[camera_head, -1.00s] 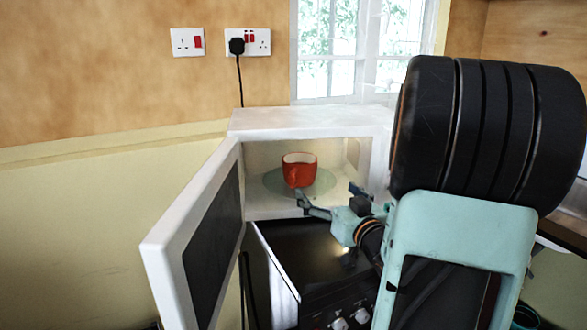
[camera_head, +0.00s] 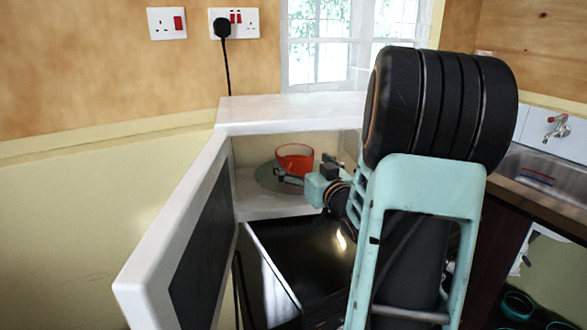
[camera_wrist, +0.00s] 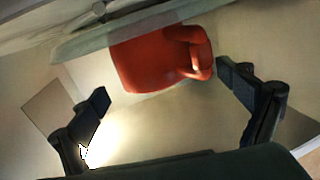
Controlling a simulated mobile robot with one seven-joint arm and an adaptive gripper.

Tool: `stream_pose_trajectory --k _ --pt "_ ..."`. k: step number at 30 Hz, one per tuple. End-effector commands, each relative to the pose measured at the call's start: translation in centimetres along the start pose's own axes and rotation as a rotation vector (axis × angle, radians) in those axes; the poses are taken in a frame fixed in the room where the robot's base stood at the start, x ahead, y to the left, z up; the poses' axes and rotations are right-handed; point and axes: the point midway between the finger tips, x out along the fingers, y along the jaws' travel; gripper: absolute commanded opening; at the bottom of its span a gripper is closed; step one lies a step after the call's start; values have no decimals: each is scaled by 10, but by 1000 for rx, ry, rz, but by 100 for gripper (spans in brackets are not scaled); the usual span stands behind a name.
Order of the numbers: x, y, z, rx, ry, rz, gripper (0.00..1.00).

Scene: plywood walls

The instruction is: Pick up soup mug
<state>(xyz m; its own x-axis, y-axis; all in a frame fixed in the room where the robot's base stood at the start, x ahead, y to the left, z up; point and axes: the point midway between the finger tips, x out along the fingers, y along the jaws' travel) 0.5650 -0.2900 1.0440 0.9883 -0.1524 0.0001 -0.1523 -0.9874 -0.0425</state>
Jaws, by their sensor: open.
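The soup mug (camera_head: 295,157) is orange-red and stands on the round glass turntable (camera_head: 268,179) inside the open white microwave (camera_head: 278,108).
The microwave door (camera_head: 175,245) hangs open on the left. Below the microwave is a black stove top (camera_head: 300,255) with a lid or panel at its left. A sink with a tap (camera_head: 557,127) is at the right. Sockets (camera_head: 234,22) are on the back wall.

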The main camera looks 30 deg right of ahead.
Motion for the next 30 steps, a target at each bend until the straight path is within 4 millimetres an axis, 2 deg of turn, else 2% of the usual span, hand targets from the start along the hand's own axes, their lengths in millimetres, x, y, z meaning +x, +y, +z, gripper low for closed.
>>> stream_pose_trajectory --k 6,9,17,30 --pt "32 4 -2 1 0 -1 94" --pt "41 4 -2 0 1 -1 94" --pt "43 4 -2 0 0 0 94" --pt "43 4 -3 0 0 1 47"
